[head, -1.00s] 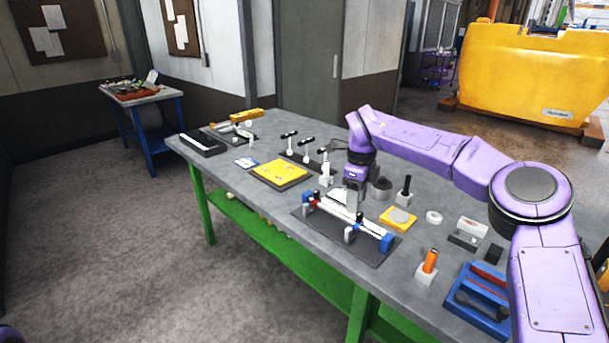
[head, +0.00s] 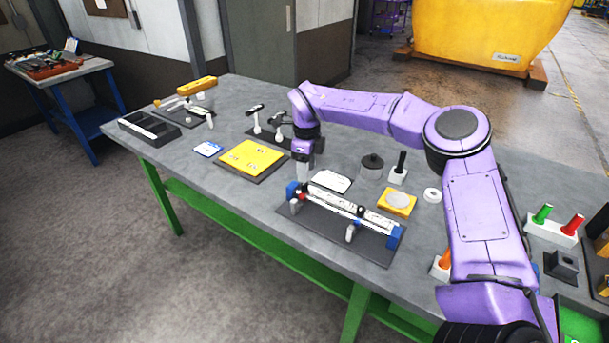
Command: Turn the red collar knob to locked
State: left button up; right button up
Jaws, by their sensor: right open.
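The fixture is a white scaled rail (head: 345,208) between blue end blocks on a dark base plate (head: 322,230). The small red collar knob (head: 301,197) is at the rail's left end, beside the left blue block (head: 292,190). Its locked or unlocked position is too small to tell. My right gripper (head: 303,180) points down just behind that end of the rail, close to the red knob in the picture. It is open and holds nothing that I can see. Its fingertips are small, and I cannot tell whether they touch anything. My left gripper is out of view.
A yellow plate (head: 252,157) lies left of the fixture, with upright black-handled clamps (head: 255,120) behind it. A white card (head: 330,181), a grey round pot (head: 371,168) and a yellow pad (head: 397,198) are behind and right of the rail. The front-left table strip is clear.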

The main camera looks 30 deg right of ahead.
aim_at(304, 185)
jog(key=f, duration=0.1)
jog(key=w+f, duration=0.1)
jog(key=f, duration=0.1)
jog(key=f+p, duration=0.1)
jog(key=f, duration=0.1)
jog(key=shift+w+f, duration=0.25)
jog(key=shift+s+r, duration=0.2)
jog(key=shift+s, duration=0.2)
jog(key=shift+c, duration=0.9)
grip_shut()
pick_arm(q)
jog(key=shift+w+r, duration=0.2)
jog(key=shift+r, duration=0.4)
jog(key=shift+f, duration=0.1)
